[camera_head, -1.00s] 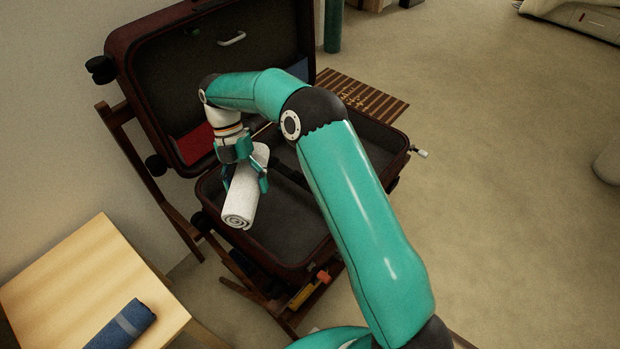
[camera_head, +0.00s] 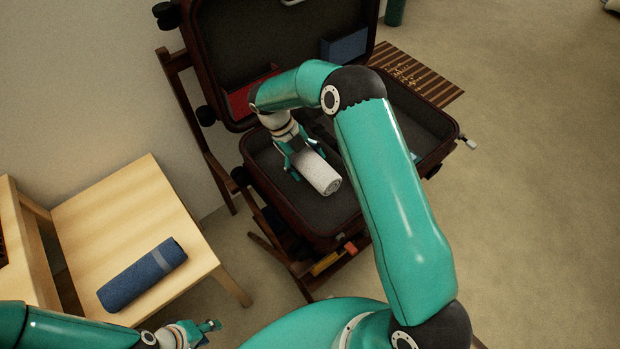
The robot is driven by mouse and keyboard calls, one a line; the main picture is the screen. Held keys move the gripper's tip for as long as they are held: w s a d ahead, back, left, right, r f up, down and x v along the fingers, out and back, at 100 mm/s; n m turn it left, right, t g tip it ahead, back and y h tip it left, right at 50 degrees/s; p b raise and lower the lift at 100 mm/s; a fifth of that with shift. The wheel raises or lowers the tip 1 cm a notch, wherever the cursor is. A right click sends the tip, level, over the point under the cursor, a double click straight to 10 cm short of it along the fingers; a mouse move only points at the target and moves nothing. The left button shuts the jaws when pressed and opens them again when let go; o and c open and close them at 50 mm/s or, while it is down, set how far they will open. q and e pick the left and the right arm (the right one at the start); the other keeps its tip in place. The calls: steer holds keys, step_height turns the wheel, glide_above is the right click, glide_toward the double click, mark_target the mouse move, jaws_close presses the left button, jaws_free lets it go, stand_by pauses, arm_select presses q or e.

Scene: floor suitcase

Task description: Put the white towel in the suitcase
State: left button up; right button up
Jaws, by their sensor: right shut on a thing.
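The rolled white towel (camera_head: 319,175) is in my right gripper (camera_head: 298,165), whose fingers are shut around one end of it. The towel lies tilted over the left part of the open suitcase's lower half (camera_head: 318,232), low within its rim. I cannot tell whether it touches the suitcase floor. My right arm reaches across and hides part of the suitcase. My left gripper (camera_head: 205,331) is at the bottom left, below the wooden chair and away from the suitcase. Its fingers are small and partly cut off, so their opening is unclear.
A rolled blue towel (camera_head: 143,274) lies on the light wooden chair (camera_head: 120,205) at the left. The suitcase lid (camera_head: 240,45) stands open at the back, with red and blue items in it. A dark wooden stand (camera_head: 180,85) supports the suitcase. The floor at right is clear.

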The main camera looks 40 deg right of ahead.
mark_target(307, 186)
step_height(307, 186, down, 8)
steer(key=shift+f, duration=0.15)
steer(key=o, duration=1.2)
steer(key=v, duration=1.2)
